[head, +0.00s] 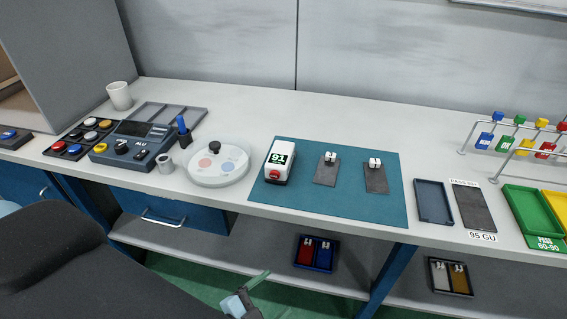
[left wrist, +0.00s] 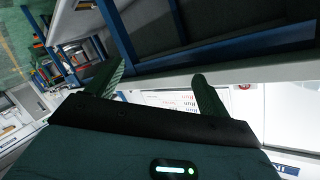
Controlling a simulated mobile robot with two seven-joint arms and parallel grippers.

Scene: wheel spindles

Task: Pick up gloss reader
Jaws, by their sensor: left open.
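The gloss reader (head: 279,163) is a white handheld device with a red lower end and a screen reading 91. It stands on the left part of the teal mat (head: 330,207) on the bench. My left gripper (head: 255,292) shows at the bottom of the head view, in front of and below the bench edge, well apart from the reader. In the left wrist view its two green fingers (left wrist: 158,75) are spread with nothing between them. The reader cannot be made out in that view. My right gripper is not in view.
Two dark plates with small white clips (head: 326,170) lie right of the reader on the mat. A round white dish (head: 218,167) stands close on its left. A blue tray (head: 433,203) is farther right. The bench's front edge and a lower shelf (head: 220,254) are near my gripper.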

